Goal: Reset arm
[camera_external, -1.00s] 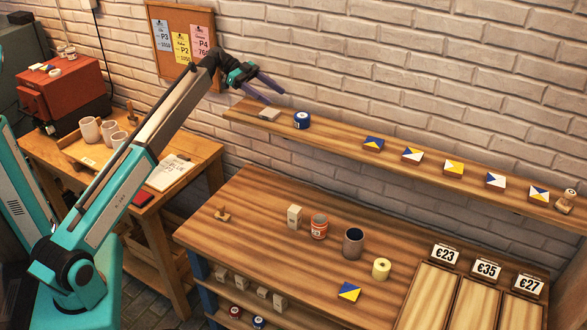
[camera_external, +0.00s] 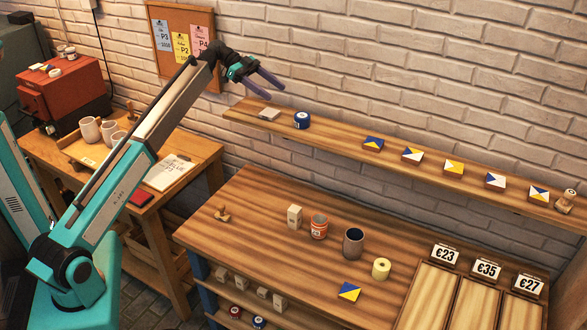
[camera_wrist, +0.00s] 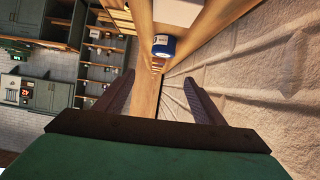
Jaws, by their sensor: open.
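My gripper (camera_external: 270,85) is open and empty, raised in front of the brick wall near the left end of the wall shelf (camera_external: 330,128). In the wrist view its two dark fingers (camera_wrist: 160,97) stand wide apart with nothing between them. A blue round tin (camera_external: 302,120) stands on the shelf, below and to the right of the fingers; it also shows in the wrist view (camera_wrist: 164,46) beyond the fingertips.
Several blue, white and yellow tiles (camera_external: 453,166) lie along the shelf. A side table with mugs (camera_external: 90,130) and a red machine (camera_external: 62,92) are at left.

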